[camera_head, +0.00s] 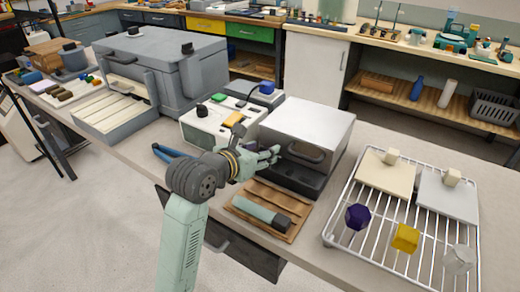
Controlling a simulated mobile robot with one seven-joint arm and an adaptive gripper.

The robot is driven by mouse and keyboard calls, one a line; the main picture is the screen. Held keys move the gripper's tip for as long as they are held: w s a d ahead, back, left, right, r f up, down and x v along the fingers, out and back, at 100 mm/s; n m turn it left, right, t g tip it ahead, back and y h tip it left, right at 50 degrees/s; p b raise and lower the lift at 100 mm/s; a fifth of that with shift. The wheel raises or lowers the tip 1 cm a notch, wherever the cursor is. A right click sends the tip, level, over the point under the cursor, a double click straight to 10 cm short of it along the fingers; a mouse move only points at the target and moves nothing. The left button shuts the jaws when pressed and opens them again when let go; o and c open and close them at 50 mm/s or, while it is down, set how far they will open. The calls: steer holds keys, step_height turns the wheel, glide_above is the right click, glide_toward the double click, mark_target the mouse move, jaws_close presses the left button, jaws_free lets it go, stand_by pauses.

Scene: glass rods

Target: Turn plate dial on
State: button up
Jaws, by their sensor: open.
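My gripper (276,154) is open and empty, with its fingers pointing right, at the left front of a silver metal box with a handle (310,118). I cannot tell whether the fingers touch the box. Left of it stands a low white unit (196,131) with a black knob (202,110) and a yellow piece (234,119) on or near it. Behind is a grey unit (245,88) with a blue-topped knob (267,88). No dial is clearly marked as the plate dial, and my arm may hide part of the white unit's front.
A wooden tray (252,222) with a green-and-black cylinder (262,214) lies in front of the box. A wire rack (340,222) on the right holds pale plates and several coloured pieces. A large grey machine (175,58) stands left. Blue-handled tongs (165,155) lie by the front edge.

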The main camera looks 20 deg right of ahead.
jaws_close()
stand_by(0.5)
